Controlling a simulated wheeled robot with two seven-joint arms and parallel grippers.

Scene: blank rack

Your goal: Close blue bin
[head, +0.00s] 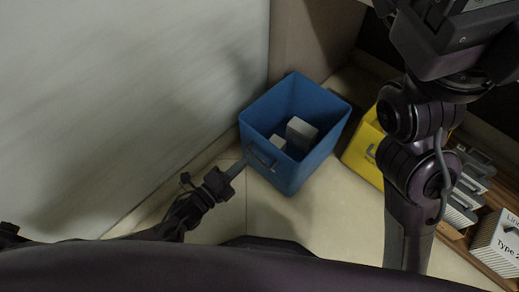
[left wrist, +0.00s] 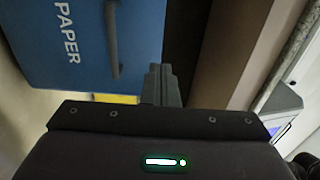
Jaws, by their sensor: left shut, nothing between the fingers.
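The blue bin (head: 318,163) stands with its top open at the centre of the head view, and pale boxes (head: 301,132) lie inside it. Its handle (head: 261,156) is on the wall facing my left gripper. In the left wrist view, the blue bin (left wrist: 85,62) shows the word PAPER and a vertical handle (left wrist: 112,42). My left gripper (head: 240,165) is shut and empty, close beside the bin's handle wall. Its closed fingers (left wrist: 161,84) show to the right of the handle in the wrist view; I cannot tell if they touch the bin. My right gripper is out of view.
A yellow bin (head: 365,150) stands right of the blue one. Grey bins (head: 472,180) and a white labelled box (head: 499,243) are farther right on a wooden shelf. A pale wall panel (head: 130,90) fills the left. My right arm crosses the right side.

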